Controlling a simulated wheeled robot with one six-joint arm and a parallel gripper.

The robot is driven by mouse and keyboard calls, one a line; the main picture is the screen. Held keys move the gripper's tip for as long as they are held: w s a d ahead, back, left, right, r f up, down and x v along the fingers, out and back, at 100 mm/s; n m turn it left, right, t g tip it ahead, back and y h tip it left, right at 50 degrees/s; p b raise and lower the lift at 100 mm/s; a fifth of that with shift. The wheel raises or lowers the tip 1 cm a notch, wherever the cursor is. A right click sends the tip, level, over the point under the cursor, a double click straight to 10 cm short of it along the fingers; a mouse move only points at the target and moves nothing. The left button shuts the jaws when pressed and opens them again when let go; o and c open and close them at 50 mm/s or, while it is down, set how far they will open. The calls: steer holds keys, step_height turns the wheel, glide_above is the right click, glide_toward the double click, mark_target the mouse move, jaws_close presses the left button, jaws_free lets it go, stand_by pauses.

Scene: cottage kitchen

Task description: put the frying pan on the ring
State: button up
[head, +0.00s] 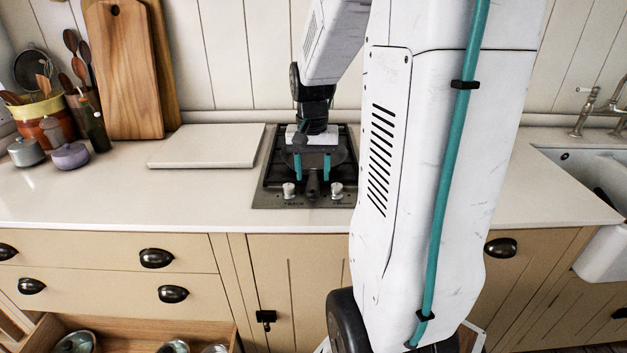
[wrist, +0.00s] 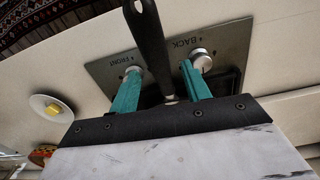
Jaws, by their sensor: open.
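The black frying pan (head: 312,187) is at the steel-edged hob (head: 265,201), its handle pointing toward the front edge between two knobs. In the wrist view the handle (wrist: 152,45) runs between the teal fingers of my gripper (wrist: 159,68). My gripper (head: 312,178) is open, with a finger on each side of the handle and gaps showing. My gripper and arm hide much of the pan body. I cannot see the ring or tell exactly how the pan rests over it. The wrist view shows FRONT and BACK labels by the knobs.
A pale slab (head: 205,147) lies left of the hob. Wooden boards (head: 124,75), small pots (head: 70,156) and a utensil crock (head: 42,115) stand farther left. A sink (head: 590,170) is at the right. A drawer (head: 130,336) below is open. Front-left counter is clear.

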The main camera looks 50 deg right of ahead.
step_height(320, 180, up, 8)
steer(key=s+a+r+n, duration=0.1)
steer(key=s+a+n, duration=0.15)
steer(key=a, duration=0.45)
steer(key=s+a+r+n, duration=0.2)
steer(key=a+n, duration=0.1)
steer(key=a, duration=0.4)
steer(key=s+a+f+n+t, duration=0.1)
steer(key=s+a+f+n, duration=0.1)
steer(key=s+a+n, duration=0.3)
steer(key=s+a, duration=0.4)
steer(key=a, duration=0.1)
steer(key=shift+s+f, duration=0.15)
steer(key=shift+f, duration=0.25)
steer(key=shift+t, duration=0.3)
